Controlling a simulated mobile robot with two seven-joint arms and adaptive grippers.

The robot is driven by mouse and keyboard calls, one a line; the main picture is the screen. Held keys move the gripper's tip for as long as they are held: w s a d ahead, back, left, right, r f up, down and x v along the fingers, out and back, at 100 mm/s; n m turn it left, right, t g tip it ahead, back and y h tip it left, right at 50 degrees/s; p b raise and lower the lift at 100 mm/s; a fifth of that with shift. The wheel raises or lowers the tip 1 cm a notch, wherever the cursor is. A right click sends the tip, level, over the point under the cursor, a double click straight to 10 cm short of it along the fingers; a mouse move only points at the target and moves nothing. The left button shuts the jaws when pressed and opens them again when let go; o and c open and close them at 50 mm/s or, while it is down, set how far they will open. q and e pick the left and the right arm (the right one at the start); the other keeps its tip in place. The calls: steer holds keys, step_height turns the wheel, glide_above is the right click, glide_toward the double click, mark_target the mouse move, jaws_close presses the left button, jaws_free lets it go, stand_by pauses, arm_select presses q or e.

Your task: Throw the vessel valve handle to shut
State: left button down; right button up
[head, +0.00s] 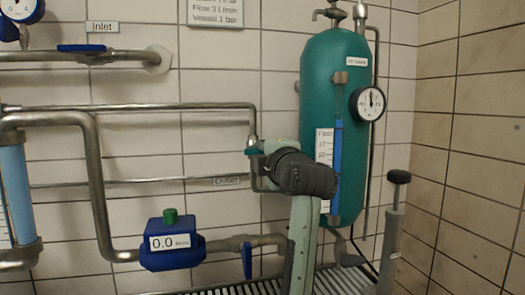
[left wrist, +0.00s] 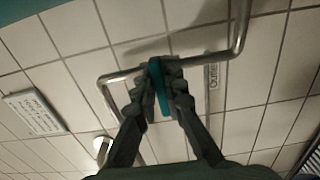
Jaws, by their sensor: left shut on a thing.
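A teal valve handle (head: 254,151) sits on the thin pipe just left of the green vessel (head: 330,75), above the Outlet label. In the left wrist view the teal handle (left wrist: 160,82) stands between the two fingers. My left gripper (head: 264,151) is shut on this handle; its dark wrist and pale arm cover part of the wall and pipe behind. In the left wrist view the fingertips (left wrist: 160,78) press on the handle from both sides, close to the pipe. The handle's pivot is mostly hidden by the fingers. My right gripper is not in view.
A dial gauge (head: 369,103) and a blue level tube (head: 337,165) are on the vessel. A blue flow meter (head: 171,243) and a blue lever (head: 247,260) are on the lower pipe. A hand pump (head: 392,240) stands at right. A blue Inlet lever (head: 82,48) is upper left.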

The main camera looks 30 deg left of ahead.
arm_select(q)
steer(key=shift+f, duration=0.1)
stand_by(0.3)
steer(key=c, duration=1.6)
jaws_free()
steer(key=v, duration=1.2)
steer(key=shift+m, duration=0.3)
